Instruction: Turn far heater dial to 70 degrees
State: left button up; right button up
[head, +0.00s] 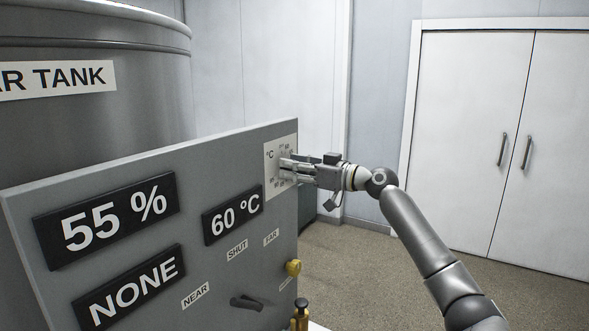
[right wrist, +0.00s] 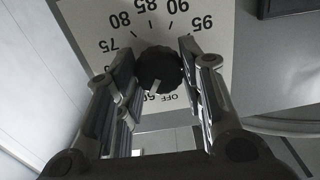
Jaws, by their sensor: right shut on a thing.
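The heater dial is a black knob (right wrist: 160,68) on a white scale plate (right wrist: 225,25), seen in the right wrist view. The scale runs through 75, 80, 85, 90 and 95, with OFF and 60 at the picture's bottom. The knob's pale pointer is at the bottom, near the 60 mark. In the head view the scale plate (head: 270,180) is at the panel's upper right corner, its knob hidden by the gripper. My right gripper (head: 286,166) is shut on the knob, one finger on each side. A display (head: 233,215) reads 60 °C. My left gripper is out of view.
The grey panel (head: 225,165) also carries displays reading 55 % (head: 108,219) and NONE (head: 132,286). A dark lever (head: 247,303) and a yellow knob (head: 293,267) sit low on it. A large tank (head: 95,110) stands behind. Floor to the right is clear before white doors (head: 475,130).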

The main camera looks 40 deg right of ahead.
jog(key=m, duration=1)
jog(key=shift+d+m, duration=0.1)
jog(key=shift+m, duration=0.2)
dwell(0.5)
jog(key=o, duration=1)
jog(key=shift+o, duration=0.2)
jog(key=v, duration=1.2)
